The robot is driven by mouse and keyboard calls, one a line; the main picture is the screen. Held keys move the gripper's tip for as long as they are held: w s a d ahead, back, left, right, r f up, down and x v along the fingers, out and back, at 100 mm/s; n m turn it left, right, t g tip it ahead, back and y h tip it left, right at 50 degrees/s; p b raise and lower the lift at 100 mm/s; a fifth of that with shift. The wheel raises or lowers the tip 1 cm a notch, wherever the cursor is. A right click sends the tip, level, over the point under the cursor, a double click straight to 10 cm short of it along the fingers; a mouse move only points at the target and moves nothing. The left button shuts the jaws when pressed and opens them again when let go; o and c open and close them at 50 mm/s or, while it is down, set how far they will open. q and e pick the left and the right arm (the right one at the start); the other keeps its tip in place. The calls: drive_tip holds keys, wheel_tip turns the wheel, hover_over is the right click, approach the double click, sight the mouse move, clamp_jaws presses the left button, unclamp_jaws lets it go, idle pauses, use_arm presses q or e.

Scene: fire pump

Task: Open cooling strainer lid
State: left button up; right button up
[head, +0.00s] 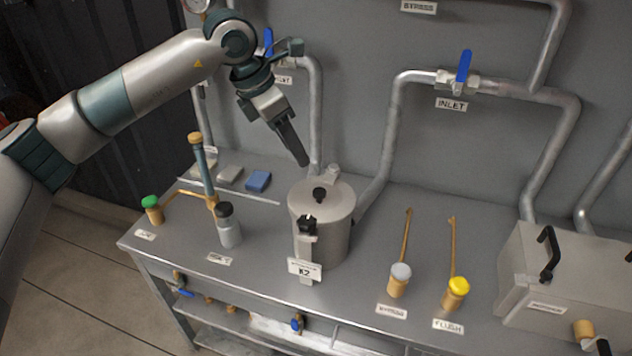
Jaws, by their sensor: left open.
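The cooling strainer is a grey metal pot (336,237) on the bench, with a label reading K2 on its front. Its round lid (335,199) lies flat on top, with a small black knob (319,194) in the middle. A black clamp or latch (307,226) sits at the lid's front edge. My left gripper (301,160) is above and behind the lid, slightly left of the knob, pointing down and to the right. It holds nothing and appears apart from the lid. Its fingers overlap in this view. My right gripper does not show.
Pipes with a blue-handled INLET valve (464,68) run along the wall behind. A grey bottle (228,228) and a tall brown-capped tube (203,170) stand left of the strainer. White-capped (400,273) and yellow-capped (457,288) fittings stand right. A grey box (560,275) is far right.

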sight(319, 190)
use_arm(q)
drive_tip(key=p+x, duration=0.4)
drive_tip(key=x, duration=0.8)
drive_tip(key=shift+d+f, duration=0.1)
drive_tip(key=shift+f, duration=0.05)
drive_tip(key=shift+w+d+f+p, duration=0.15)
drive_tip(key=shift+f+p, duration=0.2)
drive_tip(key=shift+f, duration=0.15)
drive_tip(key=shift+c, duration=0.6)
clamp_jaws()
